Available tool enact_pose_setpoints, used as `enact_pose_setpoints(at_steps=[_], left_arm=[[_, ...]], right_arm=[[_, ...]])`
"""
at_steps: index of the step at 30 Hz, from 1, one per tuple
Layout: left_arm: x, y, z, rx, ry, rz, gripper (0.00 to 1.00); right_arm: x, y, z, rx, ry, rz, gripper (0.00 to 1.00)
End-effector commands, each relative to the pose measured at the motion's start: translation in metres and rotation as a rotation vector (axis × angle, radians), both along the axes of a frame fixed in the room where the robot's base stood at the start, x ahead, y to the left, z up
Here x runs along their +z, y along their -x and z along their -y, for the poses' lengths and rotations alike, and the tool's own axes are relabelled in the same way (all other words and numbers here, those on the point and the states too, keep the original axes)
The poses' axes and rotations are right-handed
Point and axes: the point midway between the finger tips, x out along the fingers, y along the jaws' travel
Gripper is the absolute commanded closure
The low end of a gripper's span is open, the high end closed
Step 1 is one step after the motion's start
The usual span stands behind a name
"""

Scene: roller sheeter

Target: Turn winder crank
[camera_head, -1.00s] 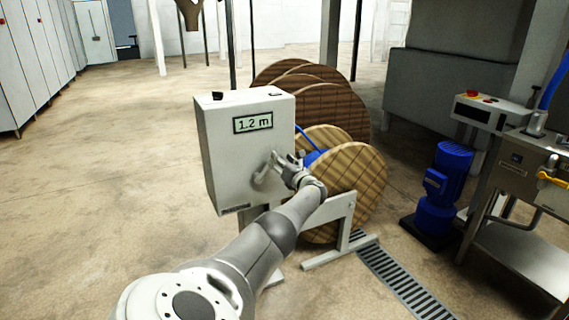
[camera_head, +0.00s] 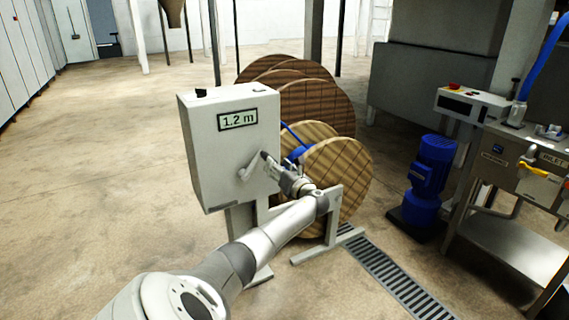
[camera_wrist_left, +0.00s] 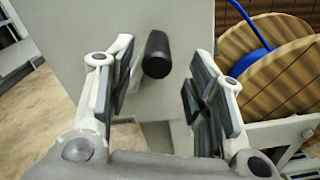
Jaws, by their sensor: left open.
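The winder is a light grey box (camera_head: 228,185) on a stand, with a display (camera_head: 237,119) reading 1.2 m. Its crank has a grey arm (camera_head: 249,168) on the front face and a black handle that sticks out. My left gripper (camera_head: 275,168) is at the crank, partly covering it in the head view. In the left wrist view the black handle (camera_wrist_left: 157,54) lies between the open fingers (camera_wrist_left: 157,92), nearer the left finger, with a visible gap to the right one. My right gripper is not in view.
Wooden cable reels (camera_head: 340,175) with blue cable stand close to the right of the box, in a grey frame. Larger reels (camera_head: 318,105) are behind. A floor grate (camera_head: 395,280), a blue motor (camera_head: 430,180) and a steel bench (camera_head: 515,240) are at right. Floor at left is clear.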

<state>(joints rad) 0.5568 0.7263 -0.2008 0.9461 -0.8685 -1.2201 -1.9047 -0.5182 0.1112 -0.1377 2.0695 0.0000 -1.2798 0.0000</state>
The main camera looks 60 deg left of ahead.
Motion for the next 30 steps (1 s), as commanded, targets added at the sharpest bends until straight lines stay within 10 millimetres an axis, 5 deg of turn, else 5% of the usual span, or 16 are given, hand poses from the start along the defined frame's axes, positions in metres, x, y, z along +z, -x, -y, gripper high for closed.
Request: enact_pose_setpoints(at_steps=[10, 30], left_arm=[[-0.001, 0.002, 0.038, -0.001, 0.002, 0.0, 0.52], [0.0, 0.002, 0.041, -0.001, 0.002, 0.001, 0.52]], right_arm=[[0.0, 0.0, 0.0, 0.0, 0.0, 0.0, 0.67], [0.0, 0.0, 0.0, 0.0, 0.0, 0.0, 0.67]])
